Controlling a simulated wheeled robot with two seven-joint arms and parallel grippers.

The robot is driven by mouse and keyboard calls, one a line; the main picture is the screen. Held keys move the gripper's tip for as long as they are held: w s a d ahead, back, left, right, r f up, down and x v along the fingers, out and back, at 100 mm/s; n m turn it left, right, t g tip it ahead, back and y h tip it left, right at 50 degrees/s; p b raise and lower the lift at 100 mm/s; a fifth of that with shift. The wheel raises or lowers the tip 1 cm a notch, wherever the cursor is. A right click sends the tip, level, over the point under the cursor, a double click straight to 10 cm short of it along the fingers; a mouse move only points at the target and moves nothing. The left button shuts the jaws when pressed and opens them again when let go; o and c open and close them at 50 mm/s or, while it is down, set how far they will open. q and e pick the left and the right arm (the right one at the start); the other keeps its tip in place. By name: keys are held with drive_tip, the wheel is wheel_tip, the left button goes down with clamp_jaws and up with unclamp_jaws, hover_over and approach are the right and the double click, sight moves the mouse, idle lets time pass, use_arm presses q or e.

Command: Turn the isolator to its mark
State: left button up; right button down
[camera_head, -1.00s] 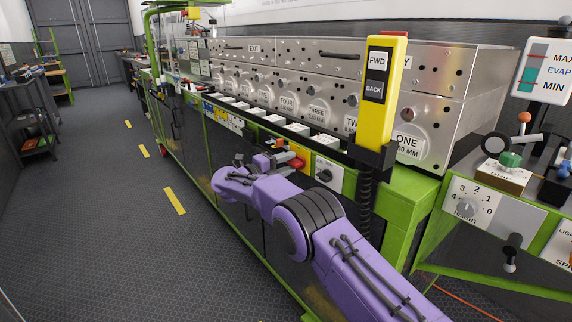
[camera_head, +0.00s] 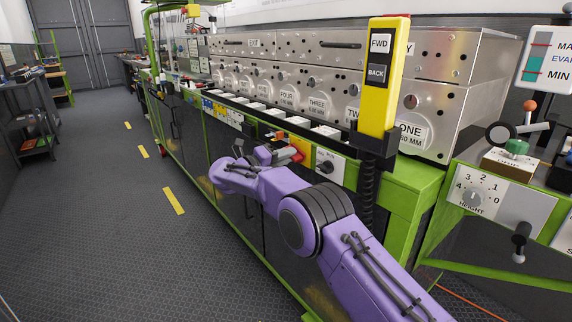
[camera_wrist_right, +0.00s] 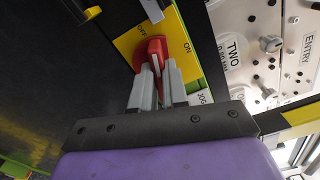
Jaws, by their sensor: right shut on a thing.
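The isolator is a red rotary handle on a yellow plate (camera_wrist_right: 128,44) printed OFF and ON. In the right wrist view the red handle (camera_wrist_right: 155,47) points roughly up the picture, its far end between the two words and closer to OFF. My right gripper (camera_wrist_right: 160,75) is shut on the handle, one grey finger on each side; the fingers hide its near part. In the head view the isolator's red part (camera_head: 299,151) shows on the machine's side panel, partly hidden by my right gripper (camera_head: 283,156). My left gripper is not in view.
A white panel with a black knob (camera_head: 326,168) sits just right of the isolator. A yellow FWD/BACK pendant (camera_head: 384,80) stands on a black post (camera_head: 368,200) near my right arm. The floor (camera_head: 110,230) to the left is open.

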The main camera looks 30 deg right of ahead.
drive_tip(key=shift+f+m+b, duration=0.15)
drive_tip(key=shift+m+b, duration=5.7)
drive_tip(key=shift+m, duration=1.25)
drive_tip(key=c, duration=1.1)
unclamp_jaws()
drive_tip(key=shift+c, duration=0.2)
